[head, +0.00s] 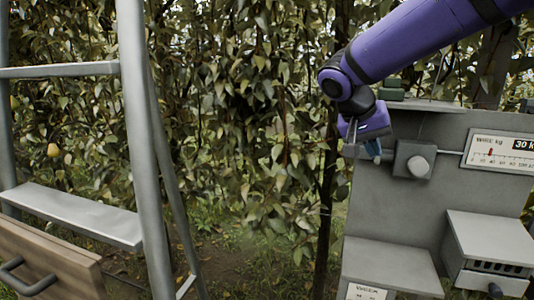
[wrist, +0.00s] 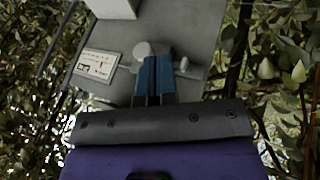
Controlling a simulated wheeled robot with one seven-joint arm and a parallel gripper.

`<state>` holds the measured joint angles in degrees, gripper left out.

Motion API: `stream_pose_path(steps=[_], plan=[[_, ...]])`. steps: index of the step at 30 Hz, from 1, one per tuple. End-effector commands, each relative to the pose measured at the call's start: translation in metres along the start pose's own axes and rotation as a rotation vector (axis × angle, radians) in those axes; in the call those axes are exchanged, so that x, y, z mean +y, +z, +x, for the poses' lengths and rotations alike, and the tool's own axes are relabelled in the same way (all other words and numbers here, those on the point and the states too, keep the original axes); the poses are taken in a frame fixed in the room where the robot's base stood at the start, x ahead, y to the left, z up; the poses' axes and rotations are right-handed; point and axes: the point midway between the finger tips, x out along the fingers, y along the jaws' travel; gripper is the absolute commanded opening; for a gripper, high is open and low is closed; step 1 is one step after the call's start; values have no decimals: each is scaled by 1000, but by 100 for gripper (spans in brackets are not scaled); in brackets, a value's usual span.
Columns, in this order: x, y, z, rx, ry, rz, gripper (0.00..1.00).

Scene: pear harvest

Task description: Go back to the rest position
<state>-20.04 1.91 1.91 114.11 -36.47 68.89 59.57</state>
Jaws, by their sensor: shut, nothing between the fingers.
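My gripper (wrist: 153,84) shows in the wrist view with its two blue fingers close together and nothing held between them. In the head view my gripper (head: 373,150) hangs at the end of my purple arm, at the left edge of a grey panel machine. It is near a grey block with a round knob (head: 418,166), to the left of it. In the wrist view a round pale knob (wrist: 142,50) lies just beyond the fingertips. I cannot tell whether the fingers touch anything.
The grey machine (head: 448,205) bears a scale (head: 500,150) marked "30 k" and a boxy unit (head: 490,240) at lower right. A metal ladder (head: 138,120) and a wooden drawer (head: 50,262) stand at left. A yellow pear (head: 53,150) hangs among leaves. Leafy trees fill the back.

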Motion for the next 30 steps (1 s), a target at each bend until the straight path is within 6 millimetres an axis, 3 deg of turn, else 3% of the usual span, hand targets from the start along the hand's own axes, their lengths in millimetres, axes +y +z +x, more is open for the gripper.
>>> stream_pose_path(steps=[11,21,30], plan=[[55,33,-6,-48,-112,-58,0],[121,101,-11,-48,-315,-149,0],[155,165,-10,37,-483,-215,0]])
